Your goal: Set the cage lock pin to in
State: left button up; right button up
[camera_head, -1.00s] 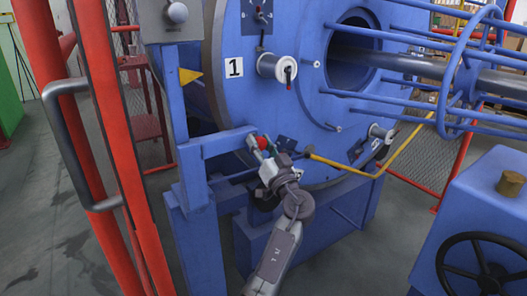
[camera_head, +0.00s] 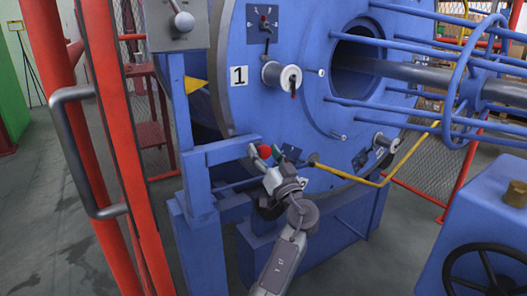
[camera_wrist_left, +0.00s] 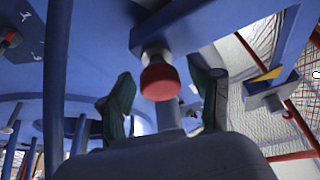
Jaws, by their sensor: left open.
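The cage lock pin shows as a red knob (camera_head: 265,149) at the end of a blue bracket arm (camera_head: 232,150), beside the big blue cage disc (camera_head: 300,100). In the left wrist view the red knob (camera_wrist_left: 160,84) sits on a short metallic collar under the blue bracket. My left gripper (camera_head: 268,158) is open around the knob. In the wrist view one finger is on each side of the knob, with gaps visible. The pin's far end is hidden. My right gripper is not in view.
A red guard post (camera_head: 110,150) with a grey handle stands at the left. A yellow bar (camera_head: 405,157) crosses right of the gripper. A blue housing with a black handwheel (camera_head: 485,268) stands at the lower right. Wire bobbins (camera_head: 281,75) sit on the disc.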

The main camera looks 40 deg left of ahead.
pick_arm(q)
jog(key=v, duration=1.1)
jog(key=shift+d, duration=0.25)
jog(key=shift+s+f, duration=0.1)
